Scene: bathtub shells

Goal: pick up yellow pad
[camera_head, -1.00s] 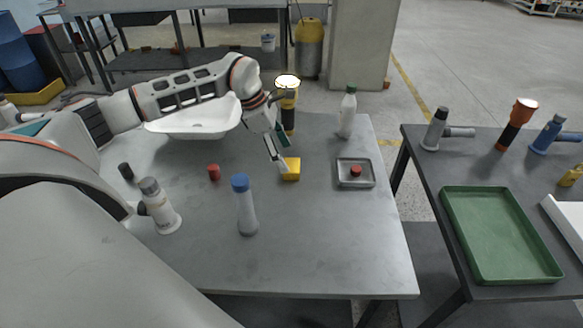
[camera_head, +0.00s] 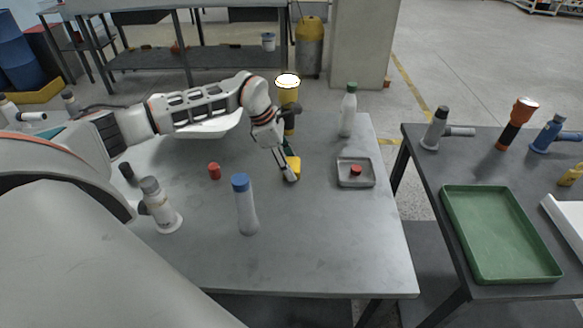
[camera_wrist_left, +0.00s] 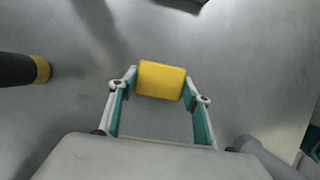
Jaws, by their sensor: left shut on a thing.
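The yellow pad (camera_head: 294,164) is a small block at the middle of the grey table (camera_head: 310,240). In the left wrist view the yellow pad (camera_wrist_left: 161,80) sits between the tips of my left gripper (camera_wrist_left: 160,86), with a finger against each side. In the head view my left gripper (camera_head: 291,172) reaches down to the pad from above and partly hides it. It is shut on the pad, at about table height. I cannot tell whether the pad touches the table.
A yellow-topped flashlight (camera_head: 288,95) stands just behind the pad. A green-capped bottle (camera_head: 348,110), a grey tray (camera_head: 345,180) with a red cap, and a blue-capped bottle (camera_head: 245,205) stand around it.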

